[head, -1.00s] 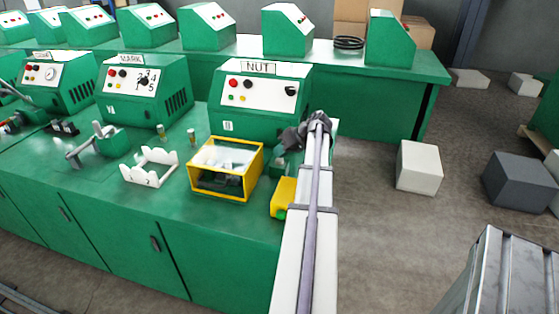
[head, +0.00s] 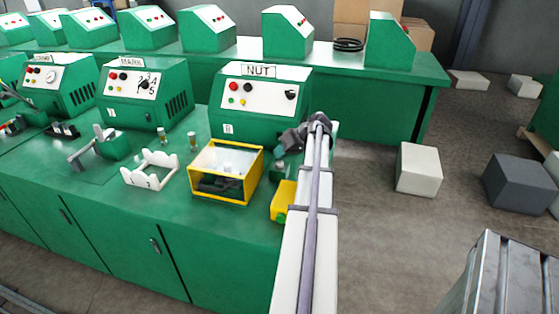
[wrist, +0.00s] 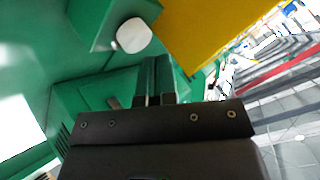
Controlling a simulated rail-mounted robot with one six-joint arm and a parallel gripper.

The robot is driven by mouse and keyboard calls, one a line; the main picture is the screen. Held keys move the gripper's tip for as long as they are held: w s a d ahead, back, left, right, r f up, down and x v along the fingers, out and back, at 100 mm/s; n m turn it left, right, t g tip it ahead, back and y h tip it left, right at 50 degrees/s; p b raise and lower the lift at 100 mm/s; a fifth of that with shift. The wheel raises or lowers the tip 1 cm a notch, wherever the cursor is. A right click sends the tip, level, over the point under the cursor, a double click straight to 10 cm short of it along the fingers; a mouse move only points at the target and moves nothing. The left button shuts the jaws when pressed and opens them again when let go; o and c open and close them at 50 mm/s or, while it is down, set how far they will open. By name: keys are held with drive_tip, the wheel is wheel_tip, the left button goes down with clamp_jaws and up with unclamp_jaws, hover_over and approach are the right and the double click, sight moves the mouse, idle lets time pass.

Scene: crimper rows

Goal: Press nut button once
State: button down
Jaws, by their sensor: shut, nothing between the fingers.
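The green machine labelled NUT (head: 262,105) stands at the back of the near bench, with red, yellow and other small controls on its white panel. A round white button (wrist: 133,36) on a small green block shows in the wrist view. My gripper (wrist: 156,65) is shut and empty, its fingertips just below and right of that button in the picture. I see no contact between them. In the head view my gripper (head: 283,150) is over the bench's right edge, in front of the NUT machine, partly hidden by my arm.
A yellow-framed clear guard box (head: 256,181) stands left of my gripper. A yellow block (head: 283,201) with a green side knob lies just in front. A white toothed rack (head: 151,170) and small cylinders are further left.

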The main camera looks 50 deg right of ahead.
sight(281, 162)
drive_tip(key=shift+r, duration=0.2)
wheel_tip(281, 162, up, 5)
drive_tip(key=p, duration=0.5)
drive_tip(key=shift+r, duration=0.1)
idle(0.7)
